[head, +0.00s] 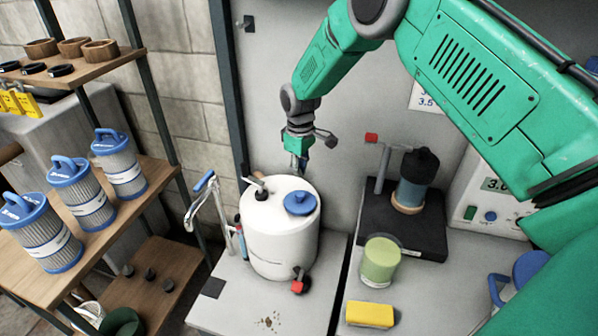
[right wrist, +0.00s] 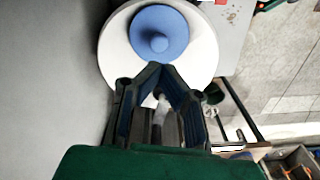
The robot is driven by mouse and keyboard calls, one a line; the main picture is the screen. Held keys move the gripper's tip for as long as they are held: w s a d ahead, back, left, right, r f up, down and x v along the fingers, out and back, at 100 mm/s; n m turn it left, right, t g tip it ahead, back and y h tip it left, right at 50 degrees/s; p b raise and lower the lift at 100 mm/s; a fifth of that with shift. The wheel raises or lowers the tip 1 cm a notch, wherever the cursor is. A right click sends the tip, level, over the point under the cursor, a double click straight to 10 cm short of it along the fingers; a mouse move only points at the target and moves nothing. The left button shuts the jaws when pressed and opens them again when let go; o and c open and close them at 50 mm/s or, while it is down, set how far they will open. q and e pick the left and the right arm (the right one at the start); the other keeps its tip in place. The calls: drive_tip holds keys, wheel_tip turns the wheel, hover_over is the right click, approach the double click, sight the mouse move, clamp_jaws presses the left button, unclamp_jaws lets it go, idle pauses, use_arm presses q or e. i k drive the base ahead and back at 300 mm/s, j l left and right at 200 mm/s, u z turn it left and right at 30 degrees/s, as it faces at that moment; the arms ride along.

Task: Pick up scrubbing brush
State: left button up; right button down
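I cannot pick out a scrubbing brush for sure. My right gripper (head: 300,166) points down above the back of the tank, apart from both. In the right wrist view its fingers (right wrist: 161,68) meet at the tips in a narrow V, with nothing clearly held. The blue cap shows just beyond them. My left gripper is out of view.
The white tank (head: 277,240) with a blue cap (head: 299,203) stands on the bench. Filter cartridges (head: 87,198) stand on the left shelf. The bench front is mostly clear.

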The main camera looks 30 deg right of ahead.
sight(370, 315)
drive_tip(key=k+j, duration=0.8)
drive_tip(key=k, duration=0.05)
